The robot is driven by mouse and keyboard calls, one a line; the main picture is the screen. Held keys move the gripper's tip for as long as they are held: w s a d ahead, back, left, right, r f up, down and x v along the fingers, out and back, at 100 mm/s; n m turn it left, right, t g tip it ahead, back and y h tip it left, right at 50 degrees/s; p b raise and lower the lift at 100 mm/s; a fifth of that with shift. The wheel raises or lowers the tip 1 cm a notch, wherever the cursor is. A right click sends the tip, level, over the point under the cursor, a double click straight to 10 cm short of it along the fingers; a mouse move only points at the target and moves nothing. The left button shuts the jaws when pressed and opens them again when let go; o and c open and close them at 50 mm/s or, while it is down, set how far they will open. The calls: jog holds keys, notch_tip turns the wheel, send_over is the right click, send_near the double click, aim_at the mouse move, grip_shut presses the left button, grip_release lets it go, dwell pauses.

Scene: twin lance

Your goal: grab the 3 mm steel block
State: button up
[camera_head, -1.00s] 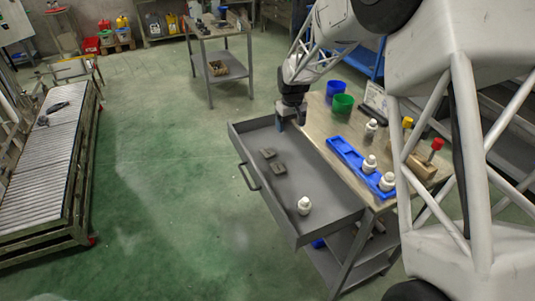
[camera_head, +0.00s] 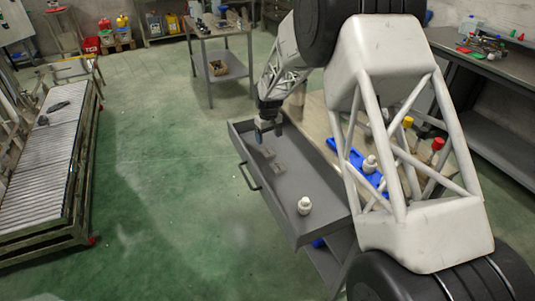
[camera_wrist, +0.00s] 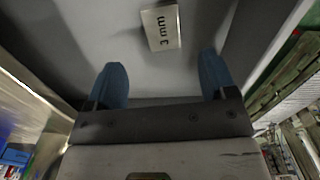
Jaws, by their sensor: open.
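The steel block marked "3 mm" (camera_wrist: 160,27) lies flat on the grey drawer floor, in the upper middle of the wrist view. My gripper (camera_wrist: 164,75) is open and empty, its two blue fingers apart, with the block ahead of the gap between them. In the head view my gripper (camera_head: 268,133) hangs over the far end of the open drawer (camera_head: 308,236). Two small grey blocks lie in it close to my gripper, a farther block (camera_head: 268,153) and a nearer block (camera_head: 279,168). Their markings are too small to read there.
A white bottle (camera_head: 304,206) stands in the near part of the drawer. A blue tray (camera_head: 343,157) with white bottles is on the tabletop to the right, partly hidden by my arm. The drawer walls rise around the blocks; its middle floor is clear.

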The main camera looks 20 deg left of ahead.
aim_at(267, 151)
jog(key=shift+f, duration=1.2)
jog(key=shift+a+f, duration=0.15)
jog(key=shift+f, duration=2.4)
jog(key=shift+s, duration=0.1)
jog(key=c, duration=1.2)
